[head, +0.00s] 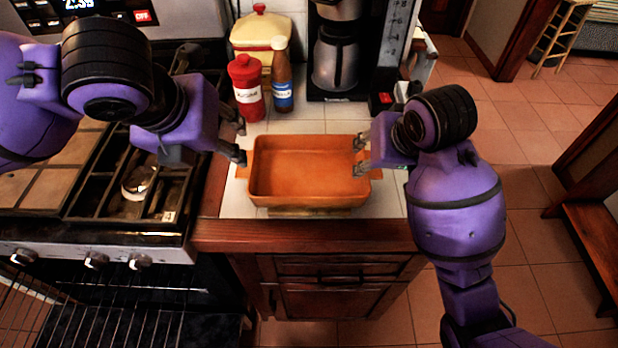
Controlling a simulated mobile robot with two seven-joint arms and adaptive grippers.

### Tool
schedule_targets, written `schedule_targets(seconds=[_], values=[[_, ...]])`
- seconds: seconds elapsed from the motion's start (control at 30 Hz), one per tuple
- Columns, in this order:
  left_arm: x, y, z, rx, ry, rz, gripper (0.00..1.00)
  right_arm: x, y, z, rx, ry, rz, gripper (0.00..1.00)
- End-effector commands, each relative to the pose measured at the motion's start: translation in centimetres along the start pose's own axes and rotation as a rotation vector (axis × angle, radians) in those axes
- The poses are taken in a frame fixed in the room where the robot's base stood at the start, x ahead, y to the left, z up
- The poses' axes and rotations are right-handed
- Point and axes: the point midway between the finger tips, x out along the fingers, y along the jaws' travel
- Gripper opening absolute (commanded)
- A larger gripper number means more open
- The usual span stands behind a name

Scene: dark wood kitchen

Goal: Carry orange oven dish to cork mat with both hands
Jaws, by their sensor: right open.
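The orange oven dish (308,185) is upright and empty on the white tiled counter, near its front edge. Its side handles point left and right. A thin tan edge (308,212) shows under the dish's front; it may be the cork mat, but the dish hides most of it. My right gripper (359,155) is open at the dish's right rim, its fingers apart near the right handle. My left gripper (241,142) is at the dish's left rim, its fingertips spread apart. I cannot tell whether either gripper touches the dish.
A red bottle (247,92) and a brown sauce bottle (282,82) stand behind the dish, with a yellow canister (262,32) behind them. A coffee maker (338,55) stands at the back right. The stove (100,225) adjoins the counter on the left.

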Motion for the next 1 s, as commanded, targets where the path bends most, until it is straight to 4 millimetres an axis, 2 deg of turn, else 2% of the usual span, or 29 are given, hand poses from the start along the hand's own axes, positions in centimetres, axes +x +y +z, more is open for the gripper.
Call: schedule_targets(seconds=[0.17, 0.47, 0.6, 0.8, 1.0], values=[[-0.1, 0.0, 0.0, 0.000, 0.000, 0.000, 0.44, -2.5, 0.1, -0.2, -0.005, 0.007, 0.005, 0.44], [0.0, 0.0, 0.0, 0.000, 0.000, 0.000, 0.44, -4.7, 0.2, -0.1, -0.007, 0.004, 0.009, 0.44], [0.0, 0.0, 0.0, 0.000, 0.000, 0.000, 0.44, -7.5, 0.2, -0.2, -0.006, 0.008, 0.007, 0.44], [0.0, 0.0, 0.0, 0.000, 0.000, 0.000, 0.44, -10.2, 0.1, -0.2, -0.004, 0.007, 0.003, 0.44], [0.0, 0.0, 0.0, 0.000, 0.000, 0.000, 0.44, -11.6, 0.0, 0.0, -0.002, 0.002, 0.001, 0.44]])
